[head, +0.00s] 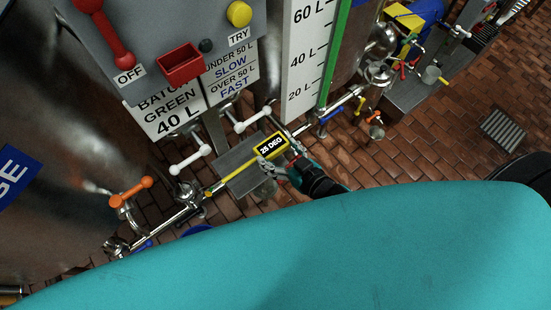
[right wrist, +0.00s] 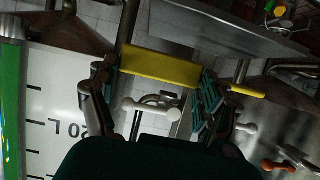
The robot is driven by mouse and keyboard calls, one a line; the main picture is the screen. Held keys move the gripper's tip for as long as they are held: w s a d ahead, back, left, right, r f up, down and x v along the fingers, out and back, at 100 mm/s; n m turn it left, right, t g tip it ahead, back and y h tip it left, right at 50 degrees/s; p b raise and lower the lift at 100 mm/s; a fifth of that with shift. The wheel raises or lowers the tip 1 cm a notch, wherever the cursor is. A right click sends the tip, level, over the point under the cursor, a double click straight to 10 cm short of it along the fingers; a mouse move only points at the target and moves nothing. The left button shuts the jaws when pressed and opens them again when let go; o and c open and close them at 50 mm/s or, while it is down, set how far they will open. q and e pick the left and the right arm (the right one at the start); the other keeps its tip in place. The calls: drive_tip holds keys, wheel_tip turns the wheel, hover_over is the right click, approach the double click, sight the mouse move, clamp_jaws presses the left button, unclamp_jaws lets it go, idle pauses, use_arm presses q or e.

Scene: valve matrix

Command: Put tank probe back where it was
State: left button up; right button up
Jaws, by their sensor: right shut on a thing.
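The tank probe (head: 271,146) is a yellow block with a black "25 DEG" display and a thin yellow stem pointing down-left in the head view. My right gripper (head: 281,161) is shut on its block, with a finger at either side. In the right wrist view the yellow block of the probe (right wrist: 160,68) lies across between the fingers, and part of its yellow stem shows beyond the right finger. The probe appears in front of a grey metal plate (head: 236,158); I cannot tell whether they touch. My left gripper is not in view.
White-handled valves (head: 192,159), an orange handle (head: 131,192) and steel pipes are close to the probe. A grey control box (head: 160,40) and a level scale (head: 302,70) with a green strip stand behind. Brick floor (head: 420,165) lies open at right.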

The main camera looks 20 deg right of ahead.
sight(276, 162)
drive_tip(key=shift+a, duration=0.4)
drive_tip(key=f, duration=0.3)
drive_tip(key=shift+w+a+f+b, duration=0.1)
drive_tip(key=shift+a+f+b, duration=0.15)
drive_tip(key=shift+f+b, duration=0.05)
drive_tip(key=o, duration=1.1)
